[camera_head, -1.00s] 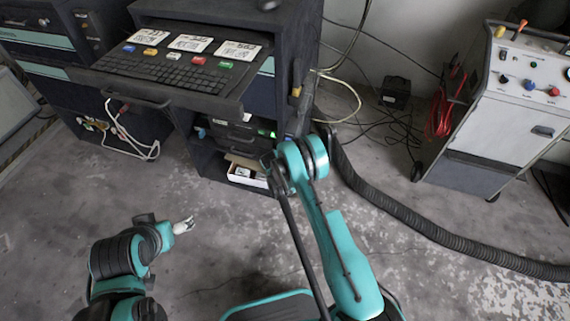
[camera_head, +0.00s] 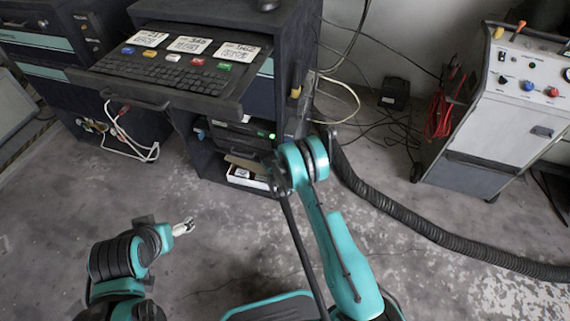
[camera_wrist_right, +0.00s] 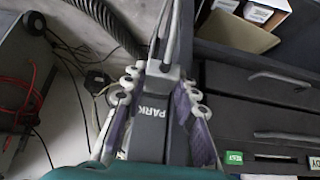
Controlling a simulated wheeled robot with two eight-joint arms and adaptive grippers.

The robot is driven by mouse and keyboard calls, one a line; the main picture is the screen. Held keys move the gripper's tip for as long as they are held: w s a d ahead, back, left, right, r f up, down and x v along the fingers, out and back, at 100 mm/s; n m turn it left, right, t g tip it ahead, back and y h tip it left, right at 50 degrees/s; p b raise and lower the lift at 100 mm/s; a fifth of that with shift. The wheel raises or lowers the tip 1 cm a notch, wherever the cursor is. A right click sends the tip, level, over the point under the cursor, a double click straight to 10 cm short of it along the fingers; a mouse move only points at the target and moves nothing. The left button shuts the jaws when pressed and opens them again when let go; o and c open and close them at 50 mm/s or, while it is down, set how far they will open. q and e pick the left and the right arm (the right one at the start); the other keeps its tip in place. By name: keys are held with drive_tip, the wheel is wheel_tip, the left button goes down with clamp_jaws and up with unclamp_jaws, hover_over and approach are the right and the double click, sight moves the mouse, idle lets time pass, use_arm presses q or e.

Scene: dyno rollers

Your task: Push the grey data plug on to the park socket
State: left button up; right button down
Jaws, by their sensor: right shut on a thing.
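In the right wrist view, my right gripper (camera_wrist_right: 160,88) has its two jointed fingers with purple pads on either side of a small grey block, which I take to be the grey data plug (camera_wrist_right: 168,70). It is shut on the plug. A grey cable or rod runs up from there. A dark grey bar marked PARK (camera_wrist_right: 153,112) lies between the fingers, right at the plug. Whether the plug sits on the park socket cannot be told; the socket's opening is hidden. In the head view my arm hides the right gripper. My left gripper (camera_head: 183,227) is low over the floor, away from the cabinet.
The dark cabinet (camera_head: 290,60) has a keyboard shelf (camera_head: 165,75) with three cards jutting forward. An open box (camera_head: 245,173) sits low in it. A black ribbed hose (camera_head: 420,222) crosses the floor to the right, near a white cart (camera_head: 500,130).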

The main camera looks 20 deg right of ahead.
drive_tip(key=shift+w+d, duration=0.1)
drive_tip(key=c, duration=1.1)
unclamp_jaws()
drive_tip(key=s+a+r+n+y, duration=0.1)
drive_tip(key=s+r, duration=0.5)
drive_tip(key=r, duration=0.5)
drive_tip(key=s+a+r+n, duration=0.1)
drive_tip(key=s+r, duration=0.5)
drive_tip(key=r, duration=0.5)
drive_tip(key=s+a+r+n+y, duration=0.1)
drive_tip(key=s+r, duration=0.6)
drive_tip(key=r, duration=0.5)
drive_tip(key=s+r+n, duration=0.1)
drive_tip(key=s, duration=0.5)
drive_tip(key=s+r+n+y, duration=0.1)
drive_tip(key=s, duration=0.6)
drive_tip(key=s+a+r+n+t+y, duration=0.1)
drive_tip(key=s+r, duration=0.1)
drive_tip(key=s, duration=0.4)
drive_tip(key=shift+s+n, duration=0.2)
drive_tip(key=shift+n, duration=0.2)
